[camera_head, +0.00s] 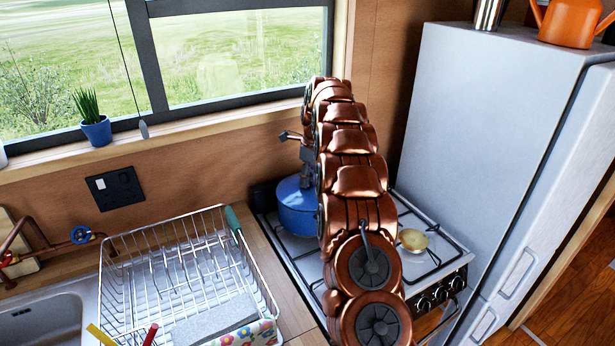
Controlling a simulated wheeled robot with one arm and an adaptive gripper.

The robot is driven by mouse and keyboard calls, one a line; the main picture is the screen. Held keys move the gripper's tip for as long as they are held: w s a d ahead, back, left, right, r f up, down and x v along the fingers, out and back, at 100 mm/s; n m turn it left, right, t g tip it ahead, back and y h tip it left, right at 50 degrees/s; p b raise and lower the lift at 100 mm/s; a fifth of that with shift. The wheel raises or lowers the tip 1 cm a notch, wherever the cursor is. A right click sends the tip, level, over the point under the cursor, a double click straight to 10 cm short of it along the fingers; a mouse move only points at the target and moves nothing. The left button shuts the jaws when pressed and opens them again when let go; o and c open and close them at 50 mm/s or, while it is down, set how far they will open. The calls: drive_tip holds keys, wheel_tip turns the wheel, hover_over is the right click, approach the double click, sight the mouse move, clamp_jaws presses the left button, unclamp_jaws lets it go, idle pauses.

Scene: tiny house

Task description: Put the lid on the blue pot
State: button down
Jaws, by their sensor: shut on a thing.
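The blue pot (298,222) stands on the back left part of the stove, its right side hidden behind my arm. A blue lid (290,191) is at the pot's top, apparently level or nearly so; I cannot tell whether it rests on the rim or is just above it. My gripper (306,176) points down over the pot, partly hidden by my copper arm, and is shut on the lid, though its fingertips and the lid's knob are hard to see.
A small yellowish pan or bowl (413,240) sits on the stove (440,262) right of my arm. A white dish rack (135,262) with a green-handled utensil stands left of the stove. The tall fridge (480,130) is close on the right. The wall and window sill (225,132) are behind.

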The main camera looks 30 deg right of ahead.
drive_tip(key=shift+f, duration=0.1)
idle(0.7)
drive_tip(key=c, duration=0.7)
unclamp_jaws()
drive_tip(key=shift+o, duration=0.4)
drive_tip(key=o, duration=0.4)
drive_tip(key=shift+r, duration=0.2)
drive_tip(key=shift+r+p, duration=1.05)
drive_tip(key=shift+r, duration=2.25)
